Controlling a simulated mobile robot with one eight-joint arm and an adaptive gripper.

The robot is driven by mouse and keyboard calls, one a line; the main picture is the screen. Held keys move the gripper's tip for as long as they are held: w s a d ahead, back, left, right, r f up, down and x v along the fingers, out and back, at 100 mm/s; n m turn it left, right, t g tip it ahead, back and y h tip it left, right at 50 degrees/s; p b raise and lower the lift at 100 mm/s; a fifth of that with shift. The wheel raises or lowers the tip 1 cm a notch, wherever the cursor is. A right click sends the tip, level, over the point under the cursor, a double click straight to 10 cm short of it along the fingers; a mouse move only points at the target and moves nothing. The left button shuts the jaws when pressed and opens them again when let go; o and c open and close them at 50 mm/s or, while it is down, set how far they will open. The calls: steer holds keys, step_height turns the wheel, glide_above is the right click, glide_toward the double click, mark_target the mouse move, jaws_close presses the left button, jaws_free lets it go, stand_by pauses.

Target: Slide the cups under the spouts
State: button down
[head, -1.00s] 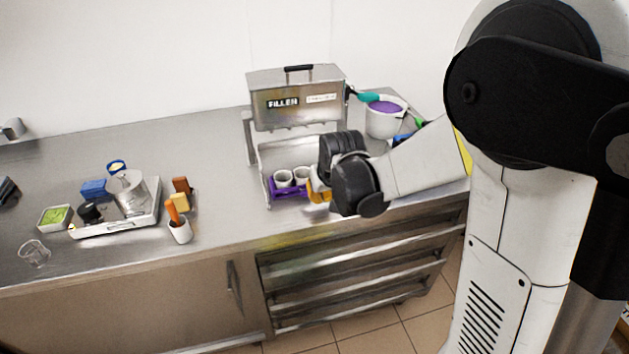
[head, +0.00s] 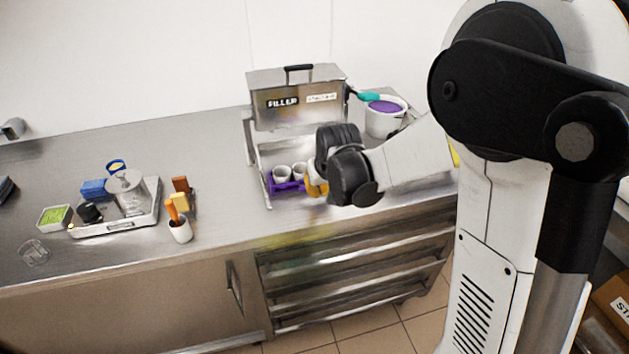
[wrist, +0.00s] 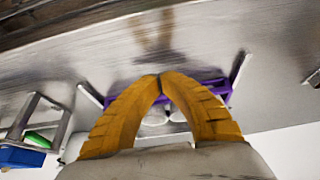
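A purple tray (head: 273,185) holds small white cups (head: 283,172) and sits on the counter below the steel filler (head: 298,100), inside its frame legs. The tray also shows in the wrist view (wrist: 216,88), with white cup rims (wrist: 155,118) seen between my fingers. My gripper (head: 317,188) is at the tray's right front side, with its yellow fingers low near the counter. In the wrist view the fingertips of my gripper (wrist: 160,77) meet, with nothing visible held between them. The fingertips overlap the tray's edge there; contact is hard to tell. My wrist hides the tray's right part, and the spouts are unclear.
A white tub with purple contents (head: 384,118) stands right of the filler. A scale (head: 120,222) with a clear jar, a green-filled dish (head: 54,216) and a cup of orange-handled tools (head: 180,230) stand left. The counter between them and the filler is free.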

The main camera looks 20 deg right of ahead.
steer(key=shift+w, duration=7.4)
steer(key=shift+s, duration=0.2)
steer(key=shift+s, duration=0.45)
steer(key=shift+s+p+v, duration=0.25)
steer(key=shift+p+v, duration=1.15)
steer(key=shift+v, duration=1.5)
steer(key=shift+f, duration=0.1)
